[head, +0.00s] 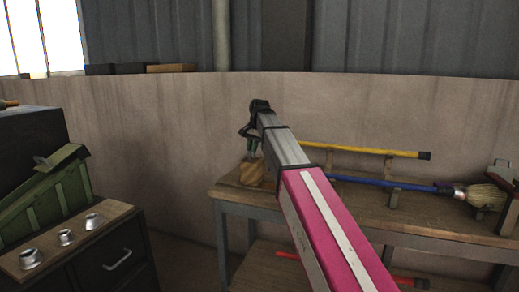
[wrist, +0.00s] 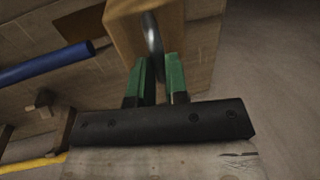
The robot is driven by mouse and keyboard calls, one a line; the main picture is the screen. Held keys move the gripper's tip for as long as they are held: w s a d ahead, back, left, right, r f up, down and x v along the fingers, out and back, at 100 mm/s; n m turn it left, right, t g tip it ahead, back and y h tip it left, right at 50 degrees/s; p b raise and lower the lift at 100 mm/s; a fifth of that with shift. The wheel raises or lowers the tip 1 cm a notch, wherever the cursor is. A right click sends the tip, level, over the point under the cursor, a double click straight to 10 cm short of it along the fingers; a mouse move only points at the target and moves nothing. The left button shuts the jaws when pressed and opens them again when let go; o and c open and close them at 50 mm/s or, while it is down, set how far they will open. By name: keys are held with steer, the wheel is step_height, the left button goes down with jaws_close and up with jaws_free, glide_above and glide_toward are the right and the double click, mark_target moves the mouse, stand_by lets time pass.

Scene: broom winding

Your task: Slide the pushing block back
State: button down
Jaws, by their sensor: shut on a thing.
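The wooden pushing block (head: 250,174) stands at the left end of the workbench (head: 420,217). In the wrist view the block (wrist: 192,40) is at top centre, with a thin metal handle (wrist: 153,38) on its face. My gripper (head: 253,150) is above the block, pointing down at it. In the wrist view its green fingers (wrist: 161,75) are shut on the metal handle. The exact contact at the fingertips is partly hidden. A blue broom handle (head: 385,182) lies on supports along the bench, to the right of the block.
A yellow pole (head: 365,150) lies on supports behind the blue handle, and broom bristles (head: 487,196) are at the right end. A red pole (head: 410,281) is on the lower shelf. A dark cabinet (head: 120,262) with metal cups and a green box (head: 48,198) stands at left.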

steer(key=w+a, duration=0.4)
steer(key=a, duration=0.6)
steer(key=shift+w+a, duration=0.2)
steer(key=shift+a, duration=0.15)
steer(key=c, duration=1.1)
jaws_free()
steer(key=shift+a, duration=0.15)
steer(key=shift+r, duration=0.15)
steer(key=r, duration=0.3)
steer(key=d+r, duration=0.1)
steer(key=r, duration=0.3)
steer(key=d+r, duration=0.1)
steer(key=r, duration=0.2)
steer(key=shift+s+r, duration=0.2)
steer(key=shift+s, duration=0.2)
